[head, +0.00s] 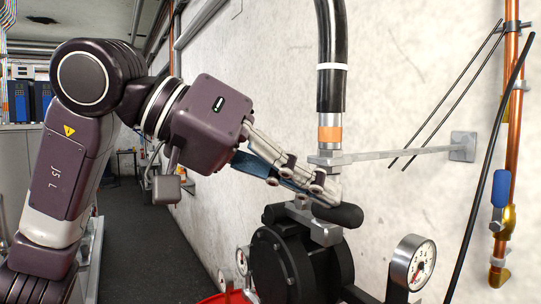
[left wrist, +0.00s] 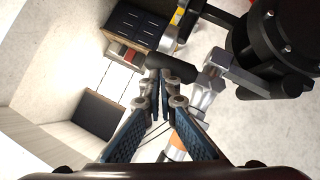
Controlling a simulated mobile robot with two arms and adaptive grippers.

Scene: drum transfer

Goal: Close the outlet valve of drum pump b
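The pump (head: 290,262) is a black round body at the lower middle in the head view; no letter shows on it. On top is a metal valve body (head: 322,233) under the black outlet hose (head: 331,70). Its black-gripped handle (head: 343,215) points right. My left gripper (head: 322,188) is at the handle from the upper left. In the left wrist view the fingers converge to nearly together, with the black handle (left wrist: 170,68) lying across just beyond the tips. They look shut, with nothing clearly between them; contact is hard to tell. My right gripper is out of view.
A pressure gauge (head: 412,263) stands right of the pump. A grey bracket arm (head: 405,153) runs from the hose to the wall. A copper pipe with a blue-handled valve (head: 499,188) is farther right. A red rim (head: 226,297) shows below.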

